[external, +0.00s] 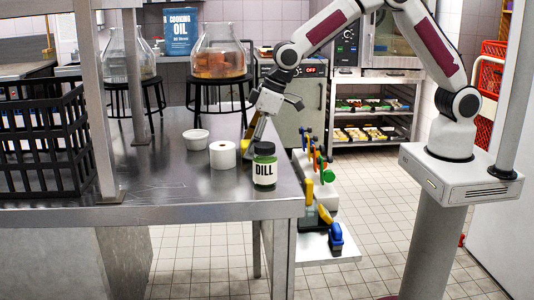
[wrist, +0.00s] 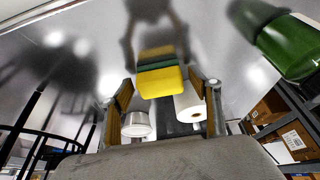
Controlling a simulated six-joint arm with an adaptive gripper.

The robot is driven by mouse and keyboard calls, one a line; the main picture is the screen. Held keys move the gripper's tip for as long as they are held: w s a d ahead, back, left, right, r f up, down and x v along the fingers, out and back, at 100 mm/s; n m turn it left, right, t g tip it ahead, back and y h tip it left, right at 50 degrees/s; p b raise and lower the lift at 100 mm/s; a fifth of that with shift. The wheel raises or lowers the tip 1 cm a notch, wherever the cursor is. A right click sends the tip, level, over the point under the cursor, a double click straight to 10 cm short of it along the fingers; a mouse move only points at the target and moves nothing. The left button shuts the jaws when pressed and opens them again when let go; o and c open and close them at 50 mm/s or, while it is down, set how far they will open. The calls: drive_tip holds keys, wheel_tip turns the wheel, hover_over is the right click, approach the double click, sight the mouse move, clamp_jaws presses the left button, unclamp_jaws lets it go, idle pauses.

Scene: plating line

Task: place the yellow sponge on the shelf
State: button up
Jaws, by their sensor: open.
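The yellow sponge (wrist: 158,83) has a green layer along one side and sits on the steel table (external: 165,188), close to its right edge. In the wrist view it lies between my two open fingers, with gaps on both sides. In the external view only a bit of yellow (external: 244,145) shows beside my gripper (external: 252,136), which points down at the table behind the dill jar; the rest is hidden. A white shelf (external: 318,256) sits low beside the table. I cannot tell if it is the task's shelf.
A black crate (external: 45,145) is at left. Glass jars on black stands (external: 220,80) are behind. The table's front middle is clear.

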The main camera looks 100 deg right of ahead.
drive_tip(key=v, duration=1.2)
idle(0.6)
drive_tip(key=s+r, duration=0.5)
drive_tip(key=s, duration=0.5)
drive_tip(key=s+r, duration=0.4)
drive_tip(key=s, duration=0.6)
drive_tip(key=s+f+t, duration=0.1)
drive_tip(key=s+f, duration=0.1)
drive_tip(key=s, duration=1.5)
drive_tip(key=shift+a+f, duration=0.25)
drive_tip(key=shift+f, duration=0.05)
drive_tip(key=shift+o, duration=0.5)
drive_tip(key=shift+w, duration=0.1)
